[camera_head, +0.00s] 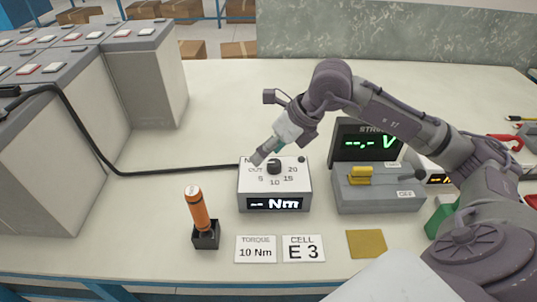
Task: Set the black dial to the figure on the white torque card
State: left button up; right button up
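The black dial (274,167) sits on top of a white box (247,188) with figures 5, 10, 15 and 20 around it. The way the dial points is too small to tell. The box's front display reads "Nm", with its digits unclear. The white torque card (256,249) lies on the bench in front and reads "10 Nm". My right gripper (263,153) reaches in from the right above the box, at the dial's upper left. It looks apart from the dial; its fingers are too small to tell open or shut. My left gripper is not in view.
An orange-handled tool (198,211) stands in a black holder. A cell card (303,248) reads "E 3". Battery blocks (150,80) fill the left; a black cable (170,171) crosses the bench.

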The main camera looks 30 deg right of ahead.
aim_at(275, 163)
jog(key=d+m+h, duration=0.1)
jog(key=d+h, duration=0.2)
jog(key=d, duration=0.4)
jog(key=x, duration=0.4)
jog(key=p+x, duration=0.1)
jog(key=x, duration=0.3)
jog(key=p+x, duration=0.1)
jog(key=x, duration=0.4)
jog(key=shift+w+r, duration=0.15)
jog(key=shift+w, duration=0.2)
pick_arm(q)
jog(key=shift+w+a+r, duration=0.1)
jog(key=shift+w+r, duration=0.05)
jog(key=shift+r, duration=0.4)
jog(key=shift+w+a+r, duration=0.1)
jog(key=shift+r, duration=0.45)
pick_arm(e)
jog(key=shift+c, duration=0.2)
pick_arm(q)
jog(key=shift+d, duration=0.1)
pick_arm(e)
jog(key=c, duration=1.1)
